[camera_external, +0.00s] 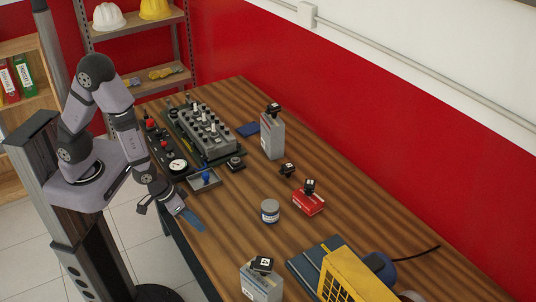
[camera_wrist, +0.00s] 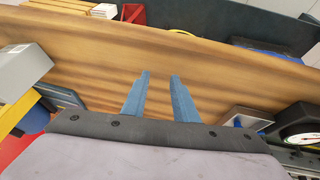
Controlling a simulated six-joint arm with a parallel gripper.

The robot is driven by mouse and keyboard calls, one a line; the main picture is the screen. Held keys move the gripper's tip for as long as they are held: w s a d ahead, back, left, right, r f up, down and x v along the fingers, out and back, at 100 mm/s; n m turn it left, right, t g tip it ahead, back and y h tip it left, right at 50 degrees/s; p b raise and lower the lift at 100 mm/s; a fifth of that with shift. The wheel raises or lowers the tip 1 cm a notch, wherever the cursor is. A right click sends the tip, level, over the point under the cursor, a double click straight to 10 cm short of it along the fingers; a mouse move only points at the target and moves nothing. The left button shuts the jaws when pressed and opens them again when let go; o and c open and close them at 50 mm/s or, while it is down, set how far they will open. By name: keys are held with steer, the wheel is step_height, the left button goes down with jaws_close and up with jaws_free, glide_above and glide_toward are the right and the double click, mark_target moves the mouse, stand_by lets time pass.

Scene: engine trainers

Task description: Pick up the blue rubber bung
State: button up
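A small blue bung (camera_external: 206,177) stands in a shallow grey tray (camera_external: 211,185) near the left edge of the wooden bench. In the wrist view the tray (camera_wrist: 254,113) is at the right, with a bit of blue (camera_wrist: 237,122) at its near side, mostly hidden by my gripper's body. My gripper (camera_external: 190,219) is at the bench's left edge, nearer the camera than the tray and apart from it. Its two blue fingers (camera_wrist: 160,78) are spread, with only bare wood visible between them.
An engine block trainer (camera_external: 209,132) and a gauge (camera_external: 178,165) stand beyond the tray. A small dark block (camera_external: 235,164) is right of it. A grey jar (camera_external: 270,211), a red box (camera_external: 308,202) and a yellow guard (camera_external: 350,276) stand on the bench. The wood between tray and jar is clear.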

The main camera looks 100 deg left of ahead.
mark_target(203, 184)
steer(key=s+a+n+y, duration=0.1)
steer(key=a, duration=0.2)
steer(key=s+a+n+y, duration=0.1)
steer(key=a+y, duration=0.1)
steer(key=a, duration=0.1)
steer(key=s+a+n+y, duration=0.1)
steer(key=a+y, duration=0.1)
steer(key=shift+a+f, duration=0.35)
steer(key=shift+a, duration=0.05)
steer(key=s+a+y, duration=0.1)
steer(key=a, duration=0.1)
steer(key=s+a+n+y+b, duration=0.1)
steer(key=a+y, duration=0.1)
steer(key=s+a+n+y, duration=0.1)
steer(key=s, duration=0.1)
steer(key=shift+s+a+r+y+b, duration=0.1)
steer(key=shift+a+r+y+b, duration=0.2)
steer(key=shift+a+r, duration=0.1)
steer(key=shift+s+a+r+n+y, duration=0.25)
steer(key=shift+s+a+n+y, duration=0.1)
steer(key=shift+y, duration=0.15)
steer(key=shift+p+x, duration=0.75)
steer(key=shift+x, duration=2.9)
jaws_close()
